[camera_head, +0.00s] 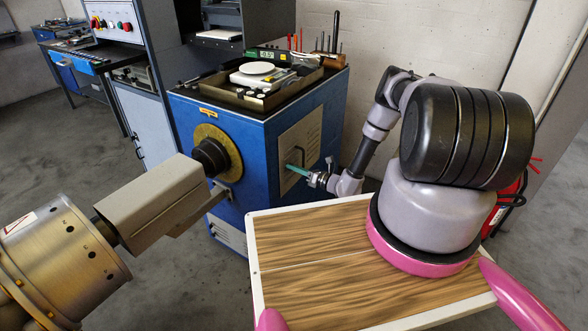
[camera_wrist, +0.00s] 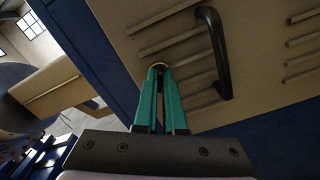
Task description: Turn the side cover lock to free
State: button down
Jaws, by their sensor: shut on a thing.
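The side cover (camera_head: 298,136) is a beige louvred panel on the right face of the blue machine cabinet. It also shows in the wrist view (camera_wrist: 190,45), with a black bar handle (camera_wrist: 222,60) on it. The side cover lock (camera_wrist: 159,65) is a small brass-coloured round piece on the panel, left of the handle in the wrist view. My gripper (camera_head: 290,167) has green fingers that reach the panel from the right. In the wrist view my gripper (camera_wrist: 160,72) is shut on the lock, and its fingertips hide most of it. I cannot read the lock's turn position.
A tray (camera_head: 245,98) with a scale and tools stands on the cabinet top. At the left, a grey housing (camera_head: 155,200) and a metal drum (camera_head: 65,250) stand before the cabinet's front. A red extinguisher (camera_head: 503,205) is behind my arm at the right. Grey floor lies free at lower centre-left.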

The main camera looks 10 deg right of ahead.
jog(key=m, duration=1.2)
jog(key=shift+w+d+f, duration=0.1)
dwell(0.4)
jog(key=c, duration=1)
grip_release()
jog(key=v, duration=1.1)
